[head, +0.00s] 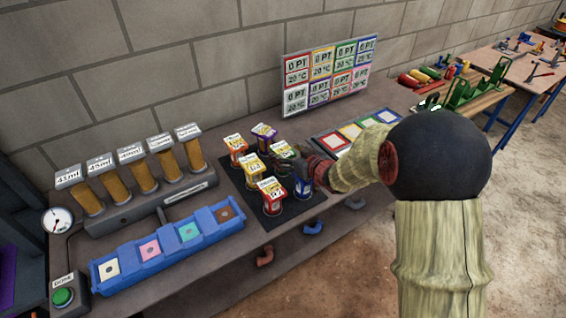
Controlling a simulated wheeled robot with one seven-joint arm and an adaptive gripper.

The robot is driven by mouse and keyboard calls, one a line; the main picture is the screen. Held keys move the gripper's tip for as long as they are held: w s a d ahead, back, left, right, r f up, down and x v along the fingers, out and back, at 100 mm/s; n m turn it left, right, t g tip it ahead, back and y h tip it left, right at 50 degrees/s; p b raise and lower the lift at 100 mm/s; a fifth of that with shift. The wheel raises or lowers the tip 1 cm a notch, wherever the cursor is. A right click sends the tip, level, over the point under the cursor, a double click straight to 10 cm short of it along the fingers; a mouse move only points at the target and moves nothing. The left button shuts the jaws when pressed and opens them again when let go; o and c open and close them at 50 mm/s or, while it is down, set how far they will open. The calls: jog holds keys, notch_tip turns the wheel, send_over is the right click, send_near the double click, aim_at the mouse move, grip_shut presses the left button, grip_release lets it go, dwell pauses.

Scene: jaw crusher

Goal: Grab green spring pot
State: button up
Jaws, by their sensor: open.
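Several small pots with coloured rims and white labels stand on a black mat (238,182) on the bench. I make out an orange pot (236,150), a purple pot (264,136), a yellow pot (250,168), a red pot (272,203) and a blue pot (303,187). My gripper (285,162) is open, low over the right part of the mat, among the pots. A hint of green shows at the gripper's fingers, which may be the green spring pot. The gripper hides most of that spot, and I cannot tell whether the fingers touch it.
A blue tray (168,243) with several coloured squares lies at the front left. A rack of amber tubes (143,180) stands behind it. A panel of coloured squares (350,137) lies right of the mat, partly behind my arm. A sign board (330,75) stands against the wall.

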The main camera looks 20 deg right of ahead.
jog(key=shift+w+a, duration=0.1)
jog(key=shift+w, duration=0.2)
jog(key=shift+c, duration=0.8)
jog(key=c, duration=1.3)
